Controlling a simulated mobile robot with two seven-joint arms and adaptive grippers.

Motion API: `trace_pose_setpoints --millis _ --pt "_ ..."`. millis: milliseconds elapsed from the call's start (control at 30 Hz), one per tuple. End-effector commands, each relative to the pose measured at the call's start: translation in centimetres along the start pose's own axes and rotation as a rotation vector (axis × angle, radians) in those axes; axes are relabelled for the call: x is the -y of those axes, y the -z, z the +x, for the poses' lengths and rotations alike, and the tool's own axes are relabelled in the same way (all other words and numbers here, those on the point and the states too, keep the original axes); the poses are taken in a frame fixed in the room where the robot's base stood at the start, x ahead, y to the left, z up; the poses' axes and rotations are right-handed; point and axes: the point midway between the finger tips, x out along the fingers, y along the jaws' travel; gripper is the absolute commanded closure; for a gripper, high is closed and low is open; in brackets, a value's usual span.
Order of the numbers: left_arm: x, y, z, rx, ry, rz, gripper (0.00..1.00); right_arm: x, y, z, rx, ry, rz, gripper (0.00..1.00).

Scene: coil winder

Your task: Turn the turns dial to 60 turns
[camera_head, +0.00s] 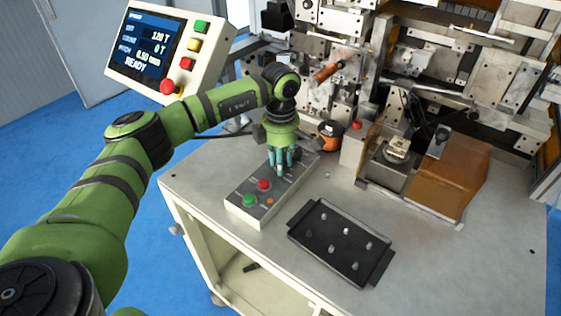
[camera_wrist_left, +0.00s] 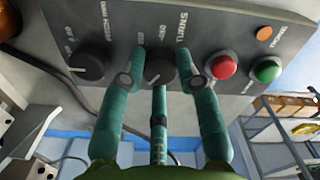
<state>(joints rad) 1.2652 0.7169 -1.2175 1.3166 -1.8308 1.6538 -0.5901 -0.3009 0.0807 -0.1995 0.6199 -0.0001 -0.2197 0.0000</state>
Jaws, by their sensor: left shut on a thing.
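The grey control box (camera_head: 246,187) sits on the left part of the bench. My left gripper (camera_head: 281,168) points down at its far half and is shut on the turns dial. In the left wrist view the black turns dial (camera_wrist_left: 160,69) lies between the fingers of my left gripper (camera_wrist_left: 160,80), under the label TURNS. The fingers hide part of its scale and pointer. The display (camera_head: 143,45) reads 120 T on its top line, 0 T, 0.50 and READY. My right gripper is out of view.
A second black dial (camera_wrist_left: 86,66) is beside the turns dial. A red button (camera_head: 264,185), a green button (camera_head: 249,200) and an orange lamp (camera_wrist_left: 263,33) share the box. A black tray (camera_head: 297,222) with small parts and an orange-and-black tool (camera_head: 329,135) are nearby.

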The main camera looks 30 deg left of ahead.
Motion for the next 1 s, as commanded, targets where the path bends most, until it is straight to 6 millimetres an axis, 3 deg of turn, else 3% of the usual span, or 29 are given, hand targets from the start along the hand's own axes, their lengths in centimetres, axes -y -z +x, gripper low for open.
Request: trace_pose_setpoints --millis 500,1000 --pt "0.0 0.0 0.2 0.0 0.0 -0.419 1.0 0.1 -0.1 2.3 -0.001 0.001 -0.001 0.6" --pt "0.0 0.0 0.1 -0.001 0.001 -0.601 1.0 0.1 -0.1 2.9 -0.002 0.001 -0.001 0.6"
